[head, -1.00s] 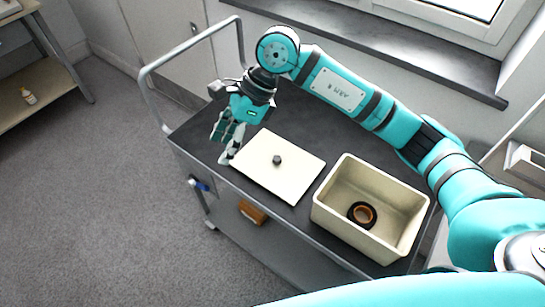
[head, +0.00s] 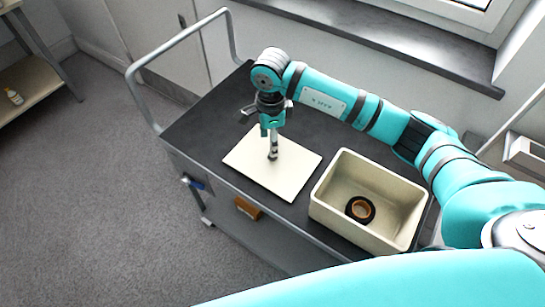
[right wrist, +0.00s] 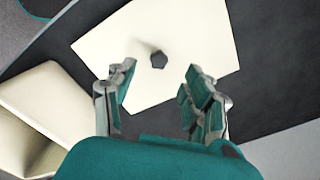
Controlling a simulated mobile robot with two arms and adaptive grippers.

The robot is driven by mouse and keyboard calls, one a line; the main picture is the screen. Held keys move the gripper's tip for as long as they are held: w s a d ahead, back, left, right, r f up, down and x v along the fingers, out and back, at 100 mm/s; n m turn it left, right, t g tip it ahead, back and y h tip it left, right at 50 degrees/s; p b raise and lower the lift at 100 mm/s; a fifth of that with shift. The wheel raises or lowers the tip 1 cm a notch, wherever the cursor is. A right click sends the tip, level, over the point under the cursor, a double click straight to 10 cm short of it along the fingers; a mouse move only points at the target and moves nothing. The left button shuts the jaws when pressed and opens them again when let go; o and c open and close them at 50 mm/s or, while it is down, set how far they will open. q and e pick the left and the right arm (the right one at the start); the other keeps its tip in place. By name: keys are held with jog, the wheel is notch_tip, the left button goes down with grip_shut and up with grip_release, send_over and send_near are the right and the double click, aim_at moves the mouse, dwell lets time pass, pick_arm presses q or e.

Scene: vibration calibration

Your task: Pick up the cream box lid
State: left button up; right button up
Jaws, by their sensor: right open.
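The cream box lid (head: 284,180) lies flat on the dark cart top, left of the cream box. It also fills the upper middle of the right wrist view (right wrist: 195,35). Its small dark knob (right wrist: 159,59) shows in the right wrist view, ahead of and between my fingers. My left gripper is not in view.
The open cream box (head: 328,208) stands right of the lid with a black and orange ring (head: 360,209) inside. The cart (head: 215,130) has a raised rail handle (head: 180,45) at its left end. A window sill lies behind. An orange-brown block (head: 247,208) sits on the lower shelf.

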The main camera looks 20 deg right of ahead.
aim_at(273, 158)
jog(key=shift+d+f+p, duration=0.15)
jog(key=shift+f+p, duration=0.5)
jog(key=shift+f, duration=2.2)
grip_shut()
